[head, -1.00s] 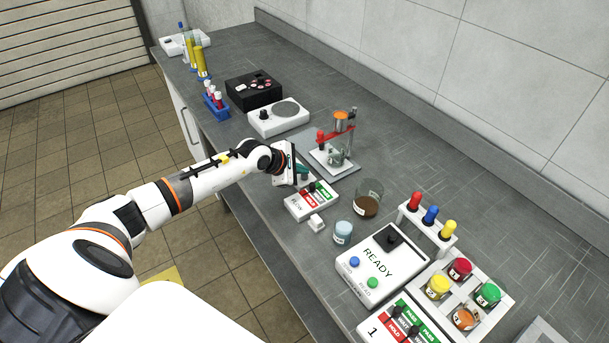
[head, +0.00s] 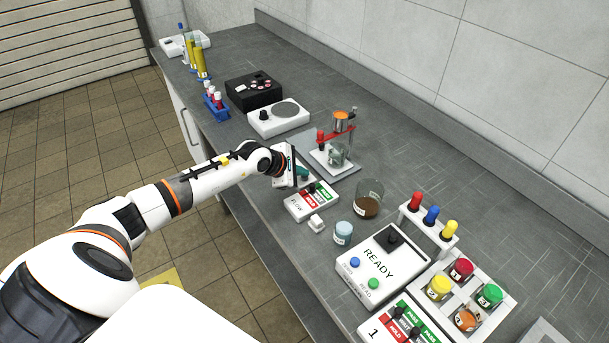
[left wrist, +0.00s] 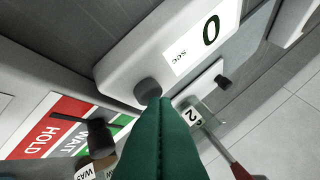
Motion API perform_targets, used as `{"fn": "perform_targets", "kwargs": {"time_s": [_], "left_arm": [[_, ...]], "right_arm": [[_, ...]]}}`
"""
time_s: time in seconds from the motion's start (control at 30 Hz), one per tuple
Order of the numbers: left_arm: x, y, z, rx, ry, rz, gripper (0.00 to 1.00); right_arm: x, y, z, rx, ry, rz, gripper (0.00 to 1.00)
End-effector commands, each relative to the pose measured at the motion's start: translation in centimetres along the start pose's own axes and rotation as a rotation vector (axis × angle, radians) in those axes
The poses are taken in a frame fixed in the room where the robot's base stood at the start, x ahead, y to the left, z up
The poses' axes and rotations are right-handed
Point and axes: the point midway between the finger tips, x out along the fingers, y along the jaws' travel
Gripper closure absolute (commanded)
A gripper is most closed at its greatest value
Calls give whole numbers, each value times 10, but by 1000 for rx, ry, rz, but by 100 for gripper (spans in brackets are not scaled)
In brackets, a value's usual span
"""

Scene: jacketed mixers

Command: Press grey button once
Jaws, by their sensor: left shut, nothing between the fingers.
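The grey button (left wrist: 148,92) is a round dark grey knob on the front edge of a white box (left wrist: 118,72) in the left wrist view. The box has a display (left wrist: 203,38) reading "0 sec". My left gripper (left wrist: 165,102) has green fingers, closed together with nothing between them. Their tips are right at the button and overlap its edge in the picture; I cannot tell whether they touch it. In the head view my left gripper (head: 303,172) is over the bench behind the "FLOW" panel, and I cannot make out the button there. My right gripper is not in view.
The red, white and green panel (head: 312,200) lies just in front of the left gripper. A stand with a red clamp (head: 338,135) is behind it to the right. A beaker of brown liquid (head: 368,200) and a "READY" box (head: 381,265) stand nearer, to the right.

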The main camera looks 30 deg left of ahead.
Motion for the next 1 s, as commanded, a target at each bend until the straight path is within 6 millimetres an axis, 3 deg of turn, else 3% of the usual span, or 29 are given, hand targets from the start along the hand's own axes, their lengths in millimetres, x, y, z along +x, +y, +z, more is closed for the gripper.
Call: {"fn": "perform_targets", "kwargs": {"time_s": [0.73, 1.0], "left_arm": [[-13, -10, -9, 0, -1, 1, 100], [-31, -23, -22, 0, 0, 0, 100]], "right_arm": [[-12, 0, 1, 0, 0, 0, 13], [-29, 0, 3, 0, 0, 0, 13]]}}
